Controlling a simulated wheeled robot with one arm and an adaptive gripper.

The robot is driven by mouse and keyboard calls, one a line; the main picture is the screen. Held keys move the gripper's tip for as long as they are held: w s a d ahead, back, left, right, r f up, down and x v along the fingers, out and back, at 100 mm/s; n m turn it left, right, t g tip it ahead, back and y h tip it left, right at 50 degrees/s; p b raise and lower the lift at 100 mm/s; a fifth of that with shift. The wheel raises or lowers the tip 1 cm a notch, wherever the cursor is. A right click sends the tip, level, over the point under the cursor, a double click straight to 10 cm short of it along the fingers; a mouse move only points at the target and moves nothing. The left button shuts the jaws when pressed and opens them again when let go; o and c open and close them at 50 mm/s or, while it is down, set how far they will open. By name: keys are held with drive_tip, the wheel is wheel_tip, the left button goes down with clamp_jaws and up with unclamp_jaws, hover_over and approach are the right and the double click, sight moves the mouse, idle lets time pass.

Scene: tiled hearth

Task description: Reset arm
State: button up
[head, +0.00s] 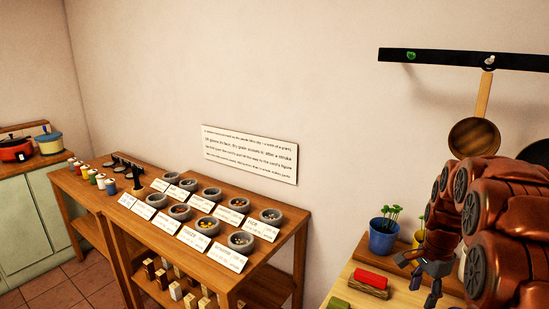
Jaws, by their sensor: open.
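My gripper (432,283) shows at the lower right in the head view, at the end of my copper-coloured arm. Its fingers point down and are apart, with nothing seen between them. It hangs in front of a light wooden surface, to the right of a red block on a brown base (370,280). The arm is folded at the right edge and hides part of what stands behind it.
A wooden table (262,273) holds several grey bowls with white cards. A blue pot with a plant (383,238) stands left of my arm. A pan (474,138) hangs from a black wall rail (440,58). Pots stand on a green cabinet (30,205) at far left.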

drive_tip(key=s+a+r+n, duration=0.3)
drive_tip(key=s+a+n, duration=0.2)
drive_tip(key=s+a, duration=0.3)
drive_tip(key=s+a+n, duration=0.5)
drive_tip(key=s+a, duration=0.1)
drive_tip(key=s, duration=0.4)
drive_tip(key=s+a+n+g, duration=0.1)
drive_tip(key=s+a+n, duration=0.5)
drive_tip(key=s, duration=0.5)
drive_tip(key=shift+a+n+g, duration=0.3)
drive_tip(key=shift+a, duration=0.35)
drive_tip(key=shift+r, duration=0.1)
drive_tip(key=shift+c, duration=0.6)
drive_tip(key=shift+d, duration=0.1)
drive_tip(key=shift+c, duration=0.2)
